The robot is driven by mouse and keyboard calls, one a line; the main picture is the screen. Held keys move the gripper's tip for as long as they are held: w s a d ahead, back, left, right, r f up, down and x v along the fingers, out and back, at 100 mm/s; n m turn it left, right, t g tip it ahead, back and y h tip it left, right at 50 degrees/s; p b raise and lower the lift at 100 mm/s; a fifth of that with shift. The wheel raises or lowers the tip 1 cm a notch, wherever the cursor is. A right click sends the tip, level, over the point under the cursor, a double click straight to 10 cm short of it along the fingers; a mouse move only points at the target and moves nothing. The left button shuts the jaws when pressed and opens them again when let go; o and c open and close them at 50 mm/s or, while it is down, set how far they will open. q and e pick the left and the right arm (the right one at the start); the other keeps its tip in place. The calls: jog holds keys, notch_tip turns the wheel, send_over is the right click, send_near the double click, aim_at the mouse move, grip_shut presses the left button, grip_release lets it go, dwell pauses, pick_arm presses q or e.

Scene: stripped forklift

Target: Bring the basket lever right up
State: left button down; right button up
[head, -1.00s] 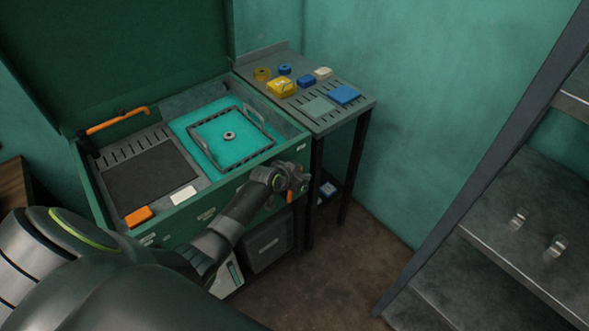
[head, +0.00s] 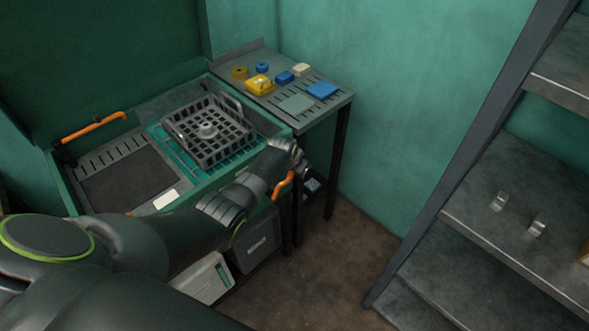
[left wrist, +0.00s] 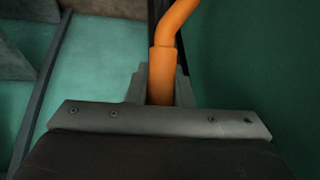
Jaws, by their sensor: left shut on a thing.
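The basket lever is an orange handle (head: 284,184) on the front right of the green machine. My left gripper (head: 298,160) is at this lever, and in the left wrist view the orange lever (left wrist: 163,72) runs up from between its jaws, which are shut on it. The dark grey basket (head: 184,141) stands raised above the teal liquid in the right-hand tank, with a round grey part (head: 207,130) in it. My right gripper is not in view.
A grey side table (head: 318,110) with yellow, blue and white items stands right of the machine. Another orange handle (head: 95,127) is at the machine's left. A metal shelf (head: 500,205) stands at the right. Floor between is clear.

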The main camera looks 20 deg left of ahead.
pick_arm(q)
jog(key=c, duration=1.7)
grip_release()
jog(key=o, duration=0.4)
jog(key=shift+w, duration=0.15)
jog(key=shift+r, duration=0.1)
jog(key=shift+s+r+p, duration=0.3)
jog(key=shift+r+p, duration=0.05)
jog(key=shift+r, duration=0.1)
jog(key=shift+p+v, duration=0.6)
jog(key=shift+v, duration=7.45)
